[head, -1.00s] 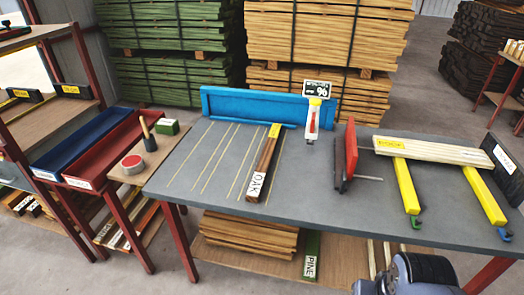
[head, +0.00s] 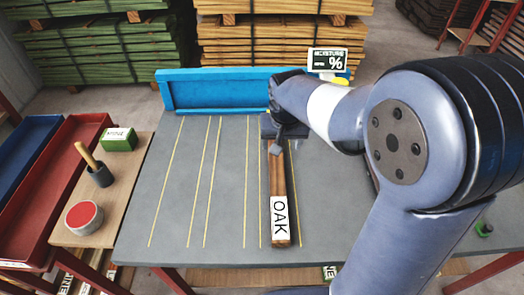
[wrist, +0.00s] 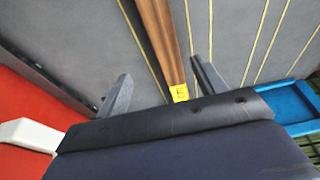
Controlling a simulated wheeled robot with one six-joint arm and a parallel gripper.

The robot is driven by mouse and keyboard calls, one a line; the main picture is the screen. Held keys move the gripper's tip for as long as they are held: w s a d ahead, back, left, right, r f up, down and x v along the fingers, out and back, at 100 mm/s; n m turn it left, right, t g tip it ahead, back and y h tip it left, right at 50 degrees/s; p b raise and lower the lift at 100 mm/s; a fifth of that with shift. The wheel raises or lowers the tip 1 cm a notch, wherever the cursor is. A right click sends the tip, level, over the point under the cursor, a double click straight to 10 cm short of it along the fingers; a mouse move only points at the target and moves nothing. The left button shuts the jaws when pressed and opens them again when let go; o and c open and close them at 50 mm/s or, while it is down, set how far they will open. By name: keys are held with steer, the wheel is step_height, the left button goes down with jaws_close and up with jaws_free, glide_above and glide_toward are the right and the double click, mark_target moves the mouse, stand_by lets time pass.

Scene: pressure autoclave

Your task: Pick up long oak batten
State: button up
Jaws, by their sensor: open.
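The long oak batten (head: 278,180) lies on the grey table (head: 180,238), pointing away from me. It is brown, with a white OAK label at its near end. My gripper (head: 284,137) is over its far part, hiding that end in the head view. In the wrist view the batten (wrist: 160,30) runs between the two open fingers (wrist: 161,67), with space on both sides. Its yellow-tagged end (wrist: 180,93) shows near the gripper's palm. The fingers do not visibly touch it; their height above the table is hard to judge.
A blue fence (head: 225,90) stands along the table's back edge, with a moisture display (head: 327,60) near it. A red object (wrist: 30,120) is close beside the gripper in the wrist view. Yellow lines mark the clear table left of the batten. Red (head: 60,180) and blue trays are far left.

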glide_above(276, 162)
steer(key=s, duration=0.1)
steer(key=f, duration=0.5)
steer(key=shift+s+d+f, duration=0.1)
steer(key=shift+d+f, duration=0.15)
steer(key=shift+d, duration=0.05)
steer(key=x, duration=0.4)
steer(key=shift+s+a, duration=0.15)
steer(key=shift+a, duration=0.15)
steer(key=shift+f, duration=0.6)
steer(key=shift+c, duration=0.3)
steer(key=shift+r, duration=0.1)
steer(key=c, duration=1.3)
